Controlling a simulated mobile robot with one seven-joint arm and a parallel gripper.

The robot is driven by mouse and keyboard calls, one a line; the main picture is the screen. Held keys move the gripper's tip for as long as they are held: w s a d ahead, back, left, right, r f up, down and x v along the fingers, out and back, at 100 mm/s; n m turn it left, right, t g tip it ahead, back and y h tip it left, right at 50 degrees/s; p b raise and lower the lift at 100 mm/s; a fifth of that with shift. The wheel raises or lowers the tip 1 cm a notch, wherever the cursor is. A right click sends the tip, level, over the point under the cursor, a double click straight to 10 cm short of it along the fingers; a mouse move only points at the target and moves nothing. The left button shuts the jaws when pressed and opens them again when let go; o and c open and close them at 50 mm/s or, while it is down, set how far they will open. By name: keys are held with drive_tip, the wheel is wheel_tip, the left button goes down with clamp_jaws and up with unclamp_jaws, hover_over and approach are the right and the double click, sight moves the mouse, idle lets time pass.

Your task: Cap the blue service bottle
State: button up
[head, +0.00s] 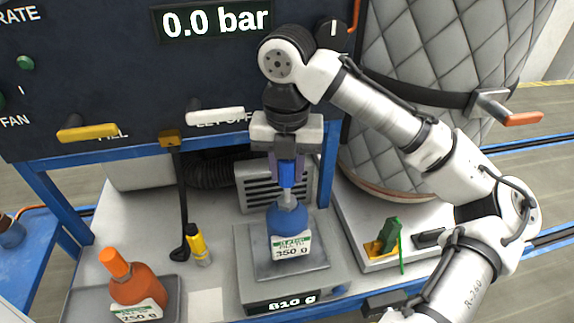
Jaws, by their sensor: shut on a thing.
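The blue service bottle (289,222) stands upright on the scale, with a white and green label reading 350 g and a pale narrow neck. My gripper (287,178) points straight down over the bottle and is shut on a blue cap (287,173). The cap is in line with the neck and its lower end meets the neck in the picture. I cannot tell whether it is seated or just touching. The fingers hide part of the cap.
The scale (241,273) reads 810 g. An orange capped bottle (137,283) stands on a grey tray at left, near a yellow-and-black tool (198,245). A green item (389,235) sits in a yellow holder at right. The dark panel with yellow (87,133) and white (215,116) levers rises behind.

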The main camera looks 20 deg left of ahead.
sight(287, 187)
drive_tip(key=shift+f+b, duration=1.25)
drive_tip(key=shift+f, duration=1.25)
drive_tip(key=o, duration=1)
wheel_tip(287, 187, up, 14)
drive_tip(key=shift+f, duration=0.1)
drive_tip(key=shift+s, duration=0.1)
